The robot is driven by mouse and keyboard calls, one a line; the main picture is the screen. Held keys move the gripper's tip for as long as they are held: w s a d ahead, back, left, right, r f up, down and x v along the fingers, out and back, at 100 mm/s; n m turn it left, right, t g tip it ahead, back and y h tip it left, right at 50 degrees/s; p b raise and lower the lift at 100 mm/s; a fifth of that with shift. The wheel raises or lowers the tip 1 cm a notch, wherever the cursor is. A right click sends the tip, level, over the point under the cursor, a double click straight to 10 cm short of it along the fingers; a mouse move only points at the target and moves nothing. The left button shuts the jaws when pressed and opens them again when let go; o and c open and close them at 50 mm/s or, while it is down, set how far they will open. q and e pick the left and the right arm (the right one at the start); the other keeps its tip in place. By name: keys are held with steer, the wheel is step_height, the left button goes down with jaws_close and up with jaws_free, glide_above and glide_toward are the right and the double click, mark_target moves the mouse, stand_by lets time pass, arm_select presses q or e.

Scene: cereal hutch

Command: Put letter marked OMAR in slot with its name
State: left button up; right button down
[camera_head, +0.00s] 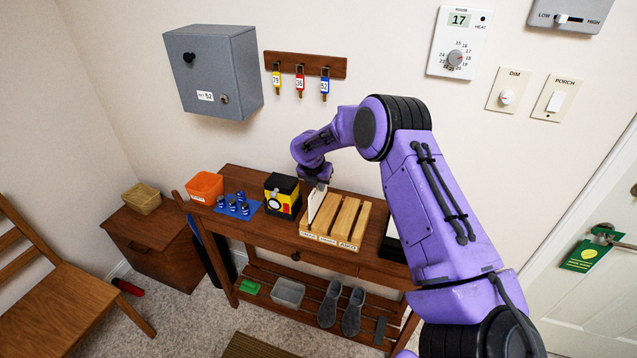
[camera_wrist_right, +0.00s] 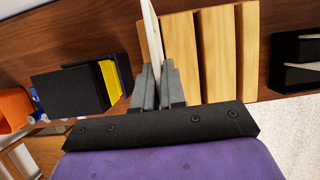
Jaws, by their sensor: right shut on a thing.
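My right gripper (camera_head: 318,183) is shut on a white letter (camera_head: 316,204) and holds it upright over the left end of the wooden letter rack (camera_head: 345,218). The rack has slanted wooden dividers and several name labels on its front; the right one seems to read AIKO, the others are too small to read. In the right wrist view the letter (camera_wrist_right: 151,30) stands edge-on between the fingers (camera_wrist_right: 157,80), beside the leftmost visible divider (camera_wrist_right: 183,60). I cannot tell how far its lower edge is inside the slot. The name on the letter is not visible. My left gripper is out of view.
A black and yellow box (camera_head: 282,196) stands close left of the rack. Blue batteries or cans on a blue mat (camera_head: 245,211) and an orange bin (camera_head: 204,187) are farther left. A black tray (camera_head: 391,242) is right of the rack. Keys (camera_head: 300,82) hang on the wall above.

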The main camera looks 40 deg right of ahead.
steer(key=shift+f, duration=0.2)
stand_by(0.4)
steer(key=shift+f+b, duration=0.4)
steer(key=shift+f, duration=0.35)
steer(key=shift+f, duration=0.2)
steer(key=shift+f, duration=0.5)
steer(key=c, duration=0.7)
jaws_free()
steer(key=shift+c, duration=0.2)
